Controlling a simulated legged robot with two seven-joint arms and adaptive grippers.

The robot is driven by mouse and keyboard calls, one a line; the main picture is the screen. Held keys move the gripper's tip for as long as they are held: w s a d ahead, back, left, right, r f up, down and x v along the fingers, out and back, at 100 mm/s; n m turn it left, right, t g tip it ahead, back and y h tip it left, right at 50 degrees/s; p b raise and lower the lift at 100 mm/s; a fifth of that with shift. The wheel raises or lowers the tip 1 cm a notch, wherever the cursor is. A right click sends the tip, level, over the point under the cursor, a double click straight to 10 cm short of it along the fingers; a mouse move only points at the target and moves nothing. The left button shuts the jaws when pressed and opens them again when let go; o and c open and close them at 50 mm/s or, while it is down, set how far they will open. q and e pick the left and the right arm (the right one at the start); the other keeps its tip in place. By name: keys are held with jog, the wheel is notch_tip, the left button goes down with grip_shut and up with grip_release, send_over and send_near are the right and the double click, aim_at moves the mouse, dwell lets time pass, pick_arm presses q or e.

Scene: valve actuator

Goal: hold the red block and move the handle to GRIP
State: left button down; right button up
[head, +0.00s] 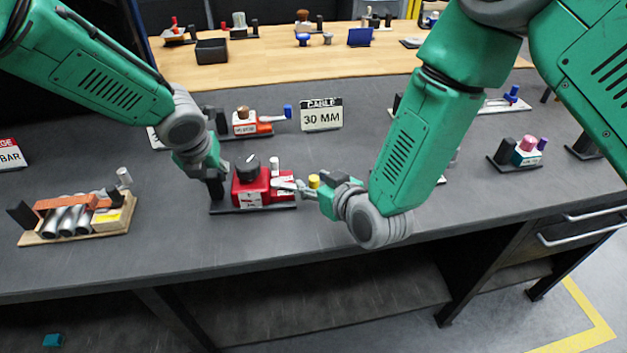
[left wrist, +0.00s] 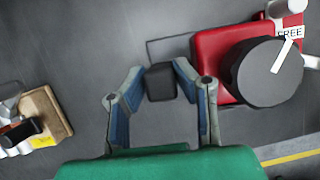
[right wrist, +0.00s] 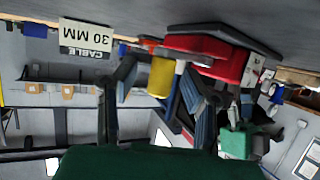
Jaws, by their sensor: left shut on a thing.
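The red block (head: 250,190) stands on a dark base plate, with a round black knob (head: 247,168) on top. In the left wrist view, a white pointer on the knob (left wrist: 262,75) lies by a label reading FREE. A black post (left wrist: 160,82) rises from the plate beside the red block. My left gripper (left wrist: 160,85) is shut on this post, one finger on either side. A yellow-topped handle (head: 314,181) is at the block's right end. My right gripper (head: 305,187) is open there, and the yellow piece (right wrist: 161,76) shows between its spread fingers.
A sign reading CABLE 30 MM (head: 321,115) stands behind the block. A wooden board with silver cylinders (head: 70,218) lies to the left. An orange device (head: 250,122) is behind, and another small device (head: 524,151) is far right. The front bench strip is clear.

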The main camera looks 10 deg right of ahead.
pick_arm(q)
jog(key=shift+s+f, duration=0.1)
pick_arm(e)
jog(key=shift+w+f, duration=0.1)
jog(key=shift+w, duration=0.1)
grip_shut()
jog(key=shift+s+a, duration=0.3)
jog(key=shift+s, duration=0.2)
grip_release()
jog(key=shift+d, duration=0.1)
jog(key=v, duration=1.2)
jog(key=shift+f, duration=0.1)
